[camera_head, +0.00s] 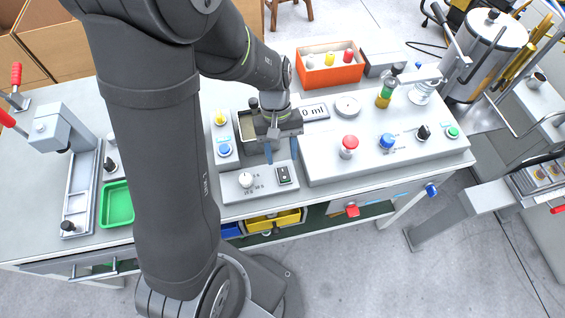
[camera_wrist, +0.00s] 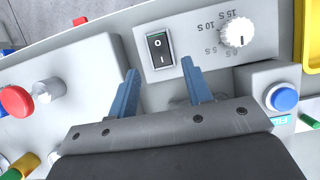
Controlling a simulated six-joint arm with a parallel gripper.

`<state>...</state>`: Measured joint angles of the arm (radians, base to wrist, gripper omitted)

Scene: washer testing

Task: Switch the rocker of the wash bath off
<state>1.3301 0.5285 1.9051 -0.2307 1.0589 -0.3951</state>
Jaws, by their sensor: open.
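The wash bath's rocker (camera_head: 283,174) is a small black switch in a pale frame on the bath's grey front panel (camera_head: 232,196). It also shows in the wrist view (camera_wrist: 158,49), with a white mark on it; I cannot tell for sure which side is pressed. The metal basin of the wash bath (camera_head: 240,127) is behind the panel, partly hidden by my wrist. My gripper (camera_head: 281,153) is open and empty, its blue fingers pointing down just behind the rocker. In the wrist view its fingertips (camera_wrist: 160,68) are on either side of the rocker's near end, with no visible contact.
A white timer dial (camera_head: 246,180) stands left of the rocker, and a blue button (camera_head: 225,150) and yellow knob (camera_head: 220,118) stand beside the basin. Right of it, a grey console carries a red button (camera_head: 349,142) and a blue one (camera_head: 387,141). An orange bin (camera_head: 331,75) is behind.

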